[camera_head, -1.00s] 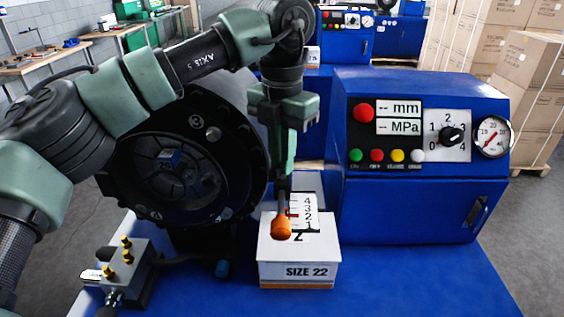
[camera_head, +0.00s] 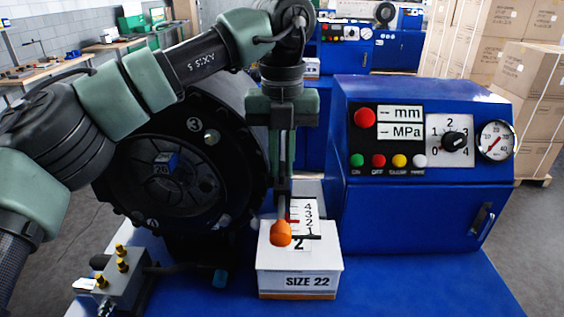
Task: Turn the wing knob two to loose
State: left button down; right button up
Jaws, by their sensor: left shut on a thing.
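The orange wing knob (camera_head: 281,234) sits on top of a white box (camera_head: 299,263) marked "2" and "SIZE 22". A small upright scale (camera_head: 308,213) numbered 1 to 4, with a dark pointer, stands just behind and right of the knob. My left gripper (camera_head: 283,222) points straight down over the box, its narrow fingers shut on the wing knob. The fingers hide part of the knob's upper side. My right gripper is not in view.
A large black crimper head (camera_head: 173,170) stands left of the box. A blue control cabinet (camera_head: 412,210) with buttons, a dial and a gauge is close on the right. A valve block (camera_head: 120,272) with brass fittings sits front left.

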aim_at(282, 167)
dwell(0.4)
pick_arm(q)
jog(key=c, duration=1.5)
grip_release()
jog(key=shift+r, duration=0.1)
notch_tip(282, 167, up, 8)
jog(key=shift+f, duration=0.15)
